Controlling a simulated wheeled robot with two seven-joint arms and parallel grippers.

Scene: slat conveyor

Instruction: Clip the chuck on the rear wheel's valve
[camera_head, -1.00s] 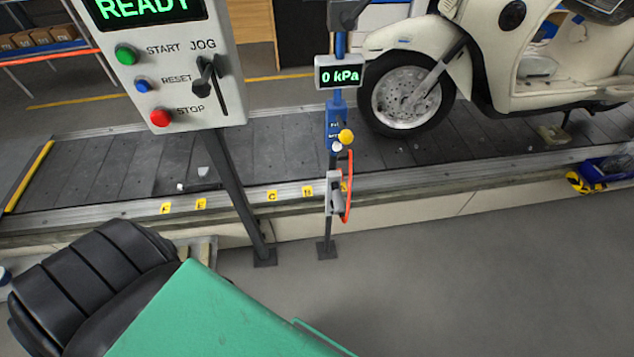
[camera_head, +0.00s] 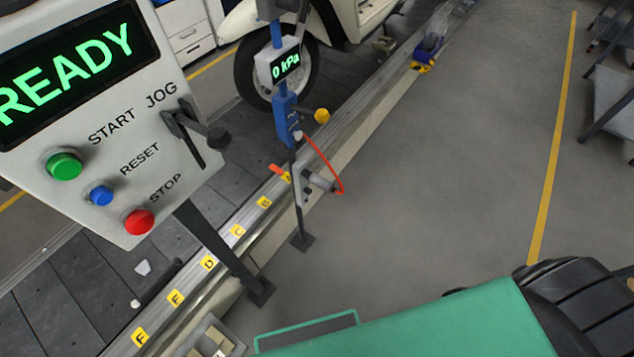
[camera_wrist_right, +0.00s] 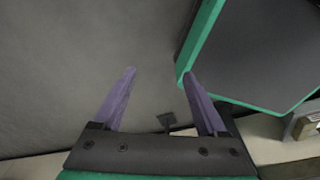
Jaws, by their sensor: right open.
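The chuck (camera_head: 318,182), a grey piece with an orange hose, hangs on the slim inflator post (camera_head: 286,118) in the head view. The post's display (camera_head: 285,64) reads 0 kPa. Behind it, a cream scooter (camera_head: 352,16) stands on the slat conveyor, cut off by the top edge. One dark-tyred wheel (camera_head: 247,84) shows, partly hidden by the post. It looked like the front wheel in the earlier frame; I cannot see the rear wheel or its valve. My right gripper (camera_wrist_right: 160,76) is open and empty in the wrist view, above grey floor. My left gripper is not in view.
A control panel (camera_head: 100,190) reading READY, with buttons and a jog lever, stands close at left on a dark leg. The conveyor's edge (camera_head: 225,245) has yellow letter tags. The floor (camera_head: 440,190) at right is open.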

